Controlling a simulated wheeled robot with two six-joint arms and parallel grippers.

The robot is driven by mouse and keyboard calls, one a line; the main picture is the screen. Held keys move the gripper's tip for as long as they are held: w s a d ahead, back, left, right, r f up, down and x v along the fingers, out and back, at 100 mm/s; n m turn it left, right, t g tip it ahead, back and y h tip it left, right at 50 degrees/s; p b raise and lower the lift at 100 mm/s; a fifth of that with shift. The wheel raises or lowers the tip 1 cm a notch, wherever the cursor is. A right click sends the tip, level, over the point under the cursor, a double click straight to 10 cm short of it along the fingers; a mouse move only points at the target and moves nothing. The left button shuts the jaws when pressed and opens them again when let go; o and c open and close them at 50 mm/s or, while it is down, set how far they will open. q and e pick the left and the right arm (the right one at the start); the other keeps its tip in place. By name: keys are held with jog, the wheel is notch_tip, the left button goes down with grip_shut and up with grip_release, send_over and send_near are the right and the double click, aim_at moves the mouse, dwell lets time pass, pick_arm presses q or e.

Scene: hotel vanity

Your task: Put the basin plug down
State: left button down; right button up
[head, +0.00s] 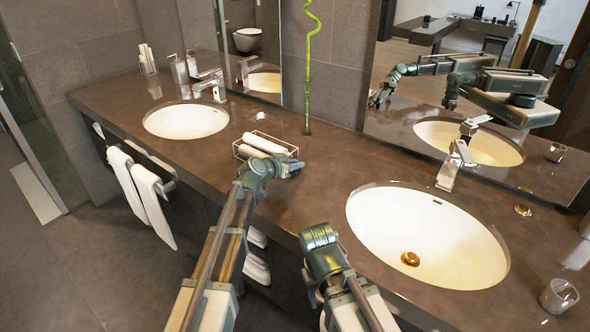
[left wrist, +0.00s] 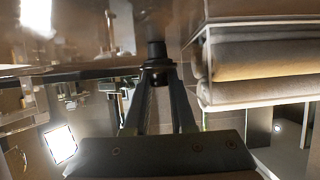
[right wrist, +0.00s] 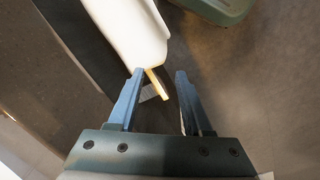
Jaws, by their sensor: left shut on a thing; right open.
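My left gripper (head: 292,167) is just above the counter, at the front right of the small towel tray. In the left wrist view, its fingers (left wrist: 158,75) are shut on a small dark, round-bodied piece, which looks like the basin plug (left wrist: 156,52). The plug is too small and hidden to make out in the head view, and I cannot tell whether it touches the counter. The right basin (head: 385,240) has a gold drain (head: 410,258). My right gripper (head: 313,296) is low at the counter's front edge; its fingers (right wrist: 160,75) are open and empty.
The clear tray (head: 238,152) with rolled towels (head: 265,142) stands beside my left gripper. A green stem (head: 307,80) rises behind it. The left basin (head: 186,121), right faucet (head: 455,165), a gold disc (head: 522,210) and a glass (head: 558,296) are on the counter. Counter between basins is mostly clear.

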pick_arm(q)
jog(key=shift+r, duration=0.1)
jog(key=c, duration=1)
grip_release()
jog(key=shift+c, duration=0.2)
jog(key=p+v, duration=0.4)
jog(key=v, duration=0.7)
jog(key=shift+r+p, duration=0.2)
jog(key=shift+p, duration=0.2)
jog(key=shift+s+a+r, duration=0.1)
jog(key=shift+s+a, duration=0.15)
jog(key=shift+s, duration=0.1)
